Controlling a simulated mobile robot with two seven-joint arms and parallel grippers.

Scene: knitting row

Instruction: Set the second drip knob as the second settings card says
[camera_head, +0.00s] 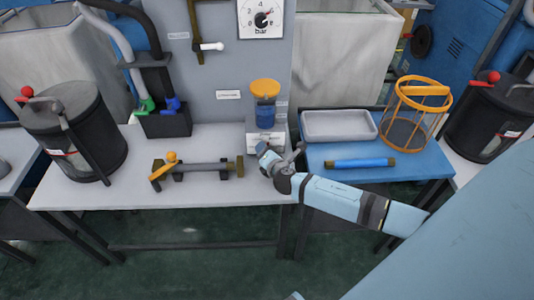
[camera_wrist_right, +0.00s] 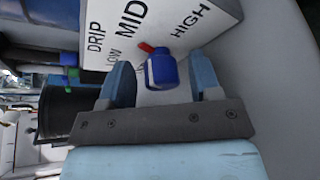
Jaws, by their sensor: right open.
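The drip knob (camera_wrist_right: 161,71) is a blue knob with a red pointer on a white box marked DRIP, LOW, MID and HIGH. The pointer aims roughly at MID. My right gripper (camera_wrist_right: 160,84) is open, one finger on each side of the knob with gaps showing. In the head view my right gripper (camera_head: 276,158) is at the front of the white drip box (camera_head: 258,129), below a blue oiler with an orange top (camera_head: 265,100); there it hides the knob. Small wall labels (camera_head: 228,95) are too small to read. My left gripper is not in view.
A grey bar with an orange lever (camera_head: 207,167) lies on the left table. A blue table to the right holds a grey tray (camera_head: 338,137), a blue rod (camera_head: 360,163) and an orange basket (camera_head: 415,125). A black canister (camera_head: 75,135) stands far left. A gauge (camera_head: 261,18) hangs above.

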